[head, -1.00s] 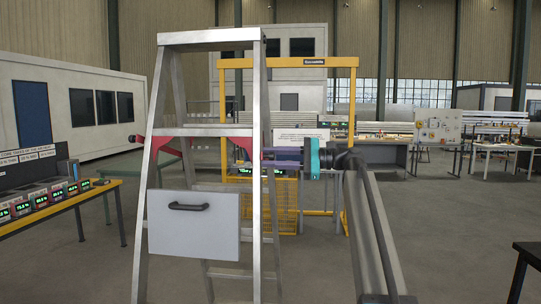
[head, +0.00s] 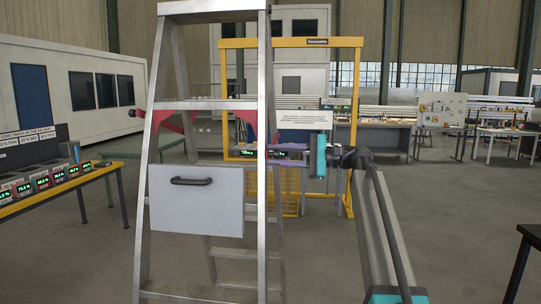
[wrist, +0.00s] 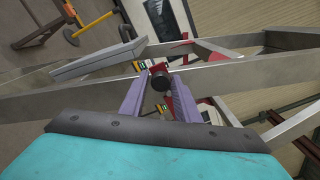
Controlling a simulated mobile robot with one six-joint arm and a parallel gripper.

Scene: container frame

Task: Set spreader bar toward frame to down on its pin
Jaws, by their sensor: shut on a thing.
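An aluminium stepladder-like frame (head: 207,105) stands upright in front of me. Red spreader parts show under its cross member: one at the left (head: 166,118) with a dark knob jutting out, one beside the right upright (head: 245,121). In the head view my gripper (head: 268,152), with purple fingers and a teal body, comes in from the right at that upright. In the wrist view its fingers (wrist: 159,84) are shut around a dark round knob (wrist: 159,79) of the red spreader bar (wrist: 157,67). Whether the bar lies on its pin cannot be told; the pin is not distinguishable.
A grey panel (head: 196,201) with a black handle hangs on the frame's near side. A yellow gantry (head: 290,43) stands behind. A yellow table (head: 95,180) with displays is at the left, a dark table (head: 528,232) at the right. Floor between is clear.

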